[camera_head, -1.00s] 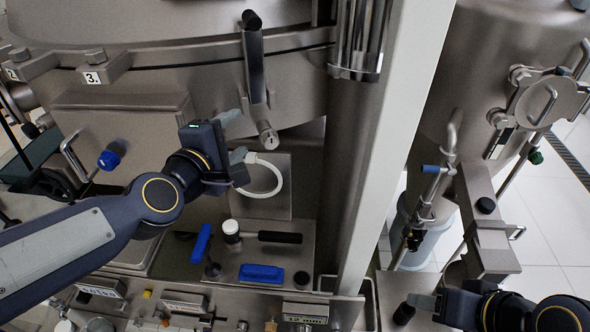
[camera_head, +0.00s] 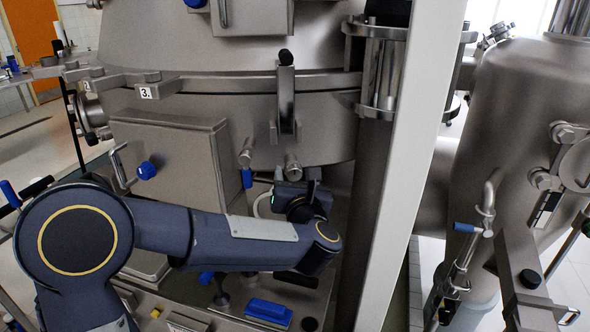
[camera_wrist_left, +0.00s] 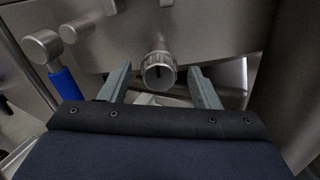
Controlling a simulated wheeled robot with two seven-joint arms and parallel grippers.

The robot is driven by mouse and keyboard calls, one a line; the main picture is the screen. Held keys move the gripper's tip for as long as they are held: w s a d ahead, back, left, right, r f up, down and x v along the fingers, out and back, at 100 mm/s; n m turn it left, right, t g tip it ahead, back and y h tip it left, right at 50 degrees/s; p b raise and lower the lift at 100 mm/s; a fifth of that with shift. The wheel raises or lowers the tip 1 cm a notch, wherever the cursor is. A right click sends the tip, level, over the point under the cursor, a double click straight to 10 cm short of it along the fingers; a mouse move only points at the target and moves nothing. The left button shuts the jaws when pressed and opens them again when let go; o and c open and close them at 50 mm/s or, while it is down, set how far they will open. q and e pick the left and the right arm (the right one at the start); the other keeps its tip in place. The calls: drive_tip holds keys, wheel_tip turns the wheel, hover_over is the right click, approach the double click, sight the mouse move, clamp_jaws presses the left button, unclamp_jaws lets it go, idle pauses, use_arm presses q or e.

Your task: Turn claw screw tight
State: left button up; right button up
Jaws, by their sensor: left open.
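The claw screw (camera_head: 293,165) is a round metal knob at the lower end of an upright metal clamp (camera_head: 287,98) on the separator's rim. In the left wrist view the knob (camera_wrist_left: 159,72) faces me with its ribbed edge and a dark slot. My left gripper (camera_head: 294,186) is just below the knob in the head view, partly hidden by its own wrist. In the left wrist view its two grey fingers (camera_wrist_left: 159,70) are spread apart, one on each side of the knob, with visible gaps. My right gripper is out of view.
A box-shaped cover (camera_head: 175,165) is on the left. A pale upright post (camera_head: 420,150) stands to the right. A blue brush (camera_head: 268,310) lies on the table below.

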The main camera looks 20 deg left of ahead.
use_arm(q)
drive_tip(key=shift+x, duration=0.95)
drive_tip(key=c, duration=1)
